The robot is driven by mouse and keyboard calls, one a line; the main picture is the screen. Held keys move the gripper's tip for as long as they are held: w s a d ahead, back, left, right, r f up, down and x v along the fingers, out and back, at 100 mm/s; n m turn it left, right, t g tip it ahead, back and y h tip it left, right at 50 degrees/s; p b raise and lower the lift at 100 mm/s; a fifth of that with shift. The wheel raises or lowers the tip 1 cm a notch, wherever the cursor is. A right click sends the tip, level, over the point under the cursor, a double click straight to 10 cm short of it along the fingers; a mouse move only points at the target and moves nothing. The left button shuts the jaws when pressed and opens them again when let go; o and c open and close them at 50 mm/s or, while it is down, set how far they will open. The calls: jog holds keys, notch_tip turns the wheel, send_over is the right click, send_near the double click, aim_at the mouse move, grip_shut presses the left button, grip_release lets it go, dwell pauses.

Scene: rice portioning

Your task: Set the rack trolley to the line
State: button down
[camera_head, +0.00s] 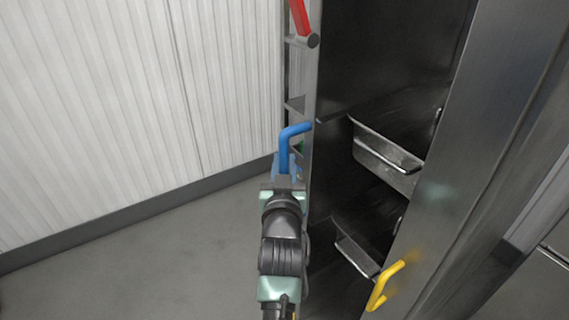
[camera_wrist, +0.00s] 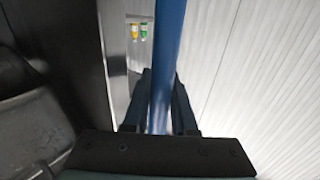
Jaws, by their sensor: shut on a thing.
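A tall dark steel unit holding metal trays (camera_head: 385,155) stands right of centre in the head view. I cannot tell for sure whether it is the rack trolley. A blue handle (camera_head: 291,133) stands at its left edge, beside a grey metal upright (camera_head: 296,88). My gripper (camera_head: 285,172) is at the lower part of this handle. In the wrist view, the blue bar (camera_wrist: 166,50) runs between the two dark fingers of my gripper (camera_wrist: 164,112), which are shut on it. The fingertips are partly hidden by the bar. No floor line shows.
A red handle (camera_head: 300,17) sits higher on the upright. A yellow handle (camera_head: 385,285) is on the steel panel (camera_head: 470,150) at right. A ribbed white wall (camera_head: 120,100) with a dark skirting stands at left. Grey floor (camera_head: 150,265) is clear at lower left.

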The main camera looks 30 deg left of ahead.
jog(key=shift+s+a+r, duration=0.2)
jog(key=shift+a+r, duration=0.15)
jog(key=shift+a, duration=0.05)
jog(key=c, duration=1.1)
grip_release()
jog(key=o, duration=0.4)
jog(key=shift+w+f, duration=0.1)
jog(key=shift+f, duration=0.1)
jog(key=shift+c, duration=0.2)
jog(key=shift+d, duration=0.15)
jog(key=shift+f, duration=0.1)
jog(key=shift+s+d, duration=0.3)
jog(key=shift+s, duration=0.15)
jog(key=v, duration=1.2)
